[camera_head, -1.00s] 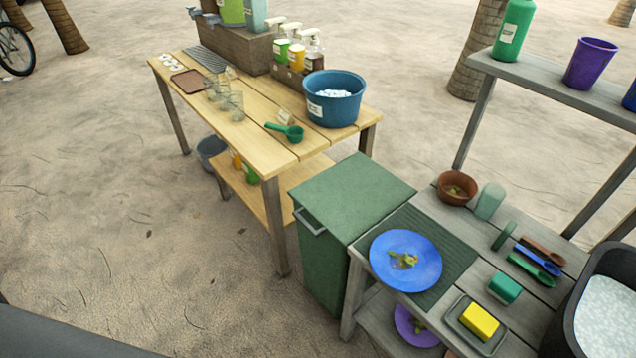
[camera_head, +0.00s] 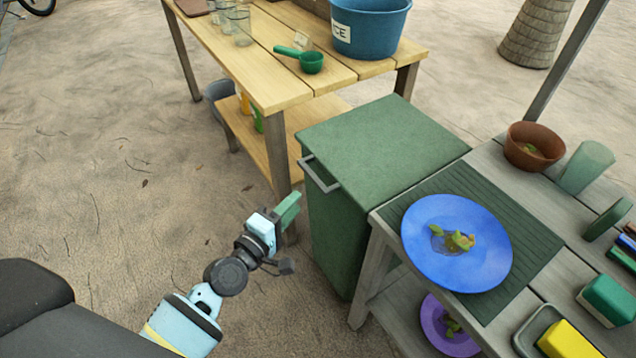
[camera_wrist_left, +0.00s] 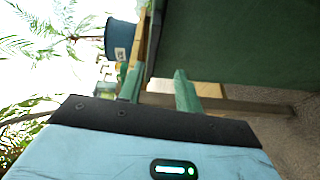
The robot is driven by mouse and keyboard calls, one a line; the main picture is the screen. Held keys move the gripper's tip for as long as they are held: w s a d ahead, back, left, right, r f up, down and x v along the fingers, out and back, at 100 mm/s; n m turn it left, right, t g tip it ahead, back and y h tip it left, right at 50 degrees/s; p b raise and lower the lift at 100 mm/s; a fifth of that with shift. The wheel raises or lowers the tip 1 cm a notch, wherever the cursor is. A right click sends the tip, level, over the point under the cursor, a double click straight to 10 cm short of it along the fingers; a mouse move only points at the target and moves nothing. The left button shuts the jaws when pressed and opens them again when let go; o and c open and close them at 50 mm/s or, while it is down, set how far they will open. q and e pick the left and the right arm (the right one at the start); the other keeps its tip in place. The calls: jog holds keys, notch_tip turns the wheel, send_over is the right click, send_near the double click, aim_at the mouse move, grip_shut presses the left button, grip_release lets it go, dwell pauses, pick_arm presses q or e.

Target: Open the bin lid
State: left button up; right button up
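The green bin (camera_head: 345,240) stands between the two tables, and its flat green lid (camera_head: 385,145) is closed. A grey bar handle (camera_head: 320,174) sticks out from the lid's left edge. My left gripper (camera_head: 288,212) is to the left of the bin, a little below the handle and apart from it in the head view. In the left wrist view its two green fingers (camera_wrist_left: 158,90) are spread with nothing held between them. My right gripper is not in view.
A wooden table (camera_head: 265,75) with a blue ice tub (camera_head: 370,28) and a green scoop (camera_head: 308,62) stands behind the bin. A grey table (camera_head: 545,275) with a blue plate (camera_head: 480,275) adjoins the bin's right side. Sandy ground left of the bin is clear.

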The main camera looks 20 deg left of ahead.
aim_at(311, 179)
pick_arm(q)
jog(key=shift+w+a+r+n, duration=0.1)
jog(key=shift+w+r+n, duration=0.15)
jog(key=shift+w, duration=0.25)
jog(key=shift+w+r+n, duration=0.15)
jog(key=shift+w+r, duration=0.1)
jog(key=shift+w, duration=0.2)
jog(key=shift+b+x, duration=0.5)
jog(key=shift+x, duration=3.35)
grip_shut()
